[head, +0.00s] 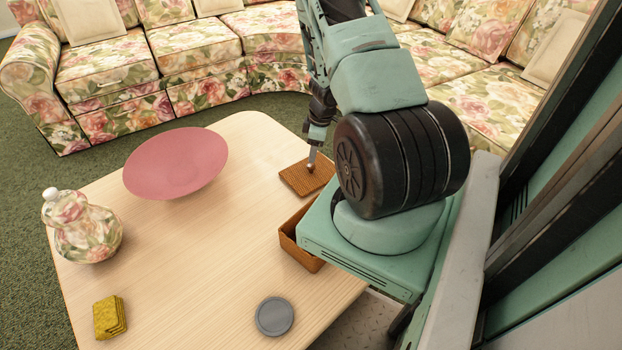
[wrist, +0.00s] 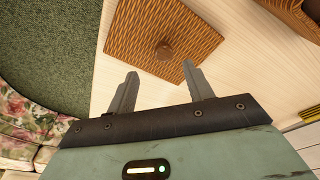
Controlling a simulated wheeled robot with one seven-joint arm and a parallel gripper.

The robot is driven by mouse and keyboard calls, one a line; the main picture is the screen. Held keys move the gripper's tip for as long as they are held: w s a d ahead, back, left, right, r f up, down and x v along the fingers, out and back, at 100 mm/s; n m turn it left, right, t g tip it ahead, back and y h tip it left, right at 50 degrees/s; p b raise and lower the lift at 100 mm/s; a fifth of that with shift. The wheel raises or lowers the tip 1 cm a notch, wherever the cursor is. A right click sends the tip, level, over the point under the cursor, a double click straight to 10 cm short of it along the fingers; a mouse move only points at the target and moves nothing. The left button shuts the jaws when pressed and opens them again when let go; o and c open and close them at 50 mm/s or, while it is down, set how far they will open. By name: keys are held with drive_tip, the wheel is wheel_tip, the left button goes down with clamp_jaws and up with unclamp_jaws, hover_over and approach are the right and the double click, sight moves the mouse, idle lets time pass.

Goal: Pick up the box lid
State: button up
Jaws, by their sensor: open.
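The box lid (head: 299,181) is a flat, brown woven square with a small round knob on top. It lies on the light wooden table near the right edge in the head view. In the wrist view the lid (wrist: 140,42) fills the upper middle, with its knob (wrist: 165,51) showing. My gripper (wrist: 160,84) is open, its two fingers apart and pointing toward the lid. The knob lies ahead of the gap between the fingertips and nothing is between them. In the head view my gripper (head: 312,160) is just over the lid. The open brown box (head: 287,240) stands nearby, partly hidden by my arm.
On the table (head: 190,265) are a pink bowl (head: 175,160), a floral jar (head: 85,230), folded yellow cloths (head: 108,317) and a grey disc (head: 274,316). A floral sofa (head: 190,50) curves behind. The table's middle is clear.

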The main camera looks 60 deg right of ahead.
sight(311, 165)
drive_tip(key=shift+w+a+f+b, duration=0.15)
drive_tip(key=shift+f+b, duration=0.35)
drive_tip(key=shift+f, duration=0.55)
drive_tip(key=shift+a+f+b, duration=0.15)
drive_tip(key=shift+f+b, duration=0.4)
drive_tip(key=shift+f, duration=0.5)
drive_tip(key=shift+w+a+f+b, duration=0.15)
drive_tip(key=shift+f+b, duration=0.35)
drive_tip(key=shift+f, duration=0.55)
clamp_jaws()
